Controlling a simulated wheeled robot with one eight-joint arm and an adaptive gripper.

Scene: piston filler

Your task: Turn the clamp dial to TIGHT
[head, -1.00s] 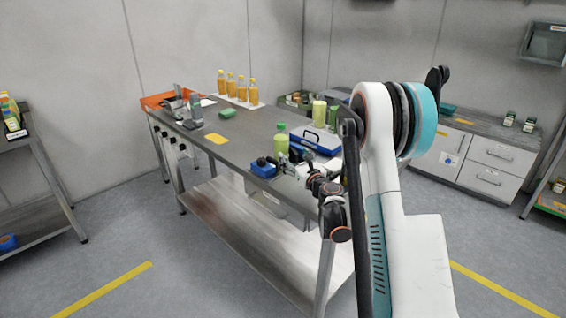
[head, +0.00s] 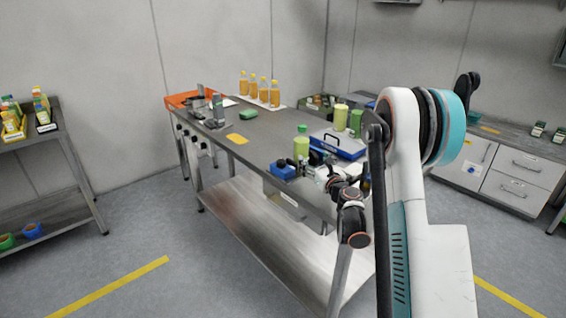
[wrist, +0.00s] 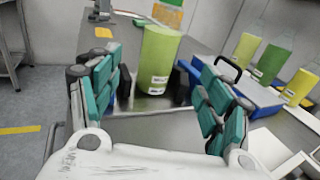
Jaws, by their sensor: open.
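Several small dark knobs (head: 195,142) sit on pale plates at the front left edge of the steel worktable (head: 262,140). They are too small to read, so I cannot tell which is the clamp dial or where it points. A grey device (head: 217,108) stands on the table above them. My gripper (wrist: 158,80) is open, its teal-padded fingers spread wide. In the wrist view a green bottle (wrist: 157,55) shows beyond and between the fingers; I see no grip on it. In the head view my gripper (head: 318,170) is over the table's near right end, away from the knobs.
A shelf (head: 70,150) stands left; floor between is clear.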

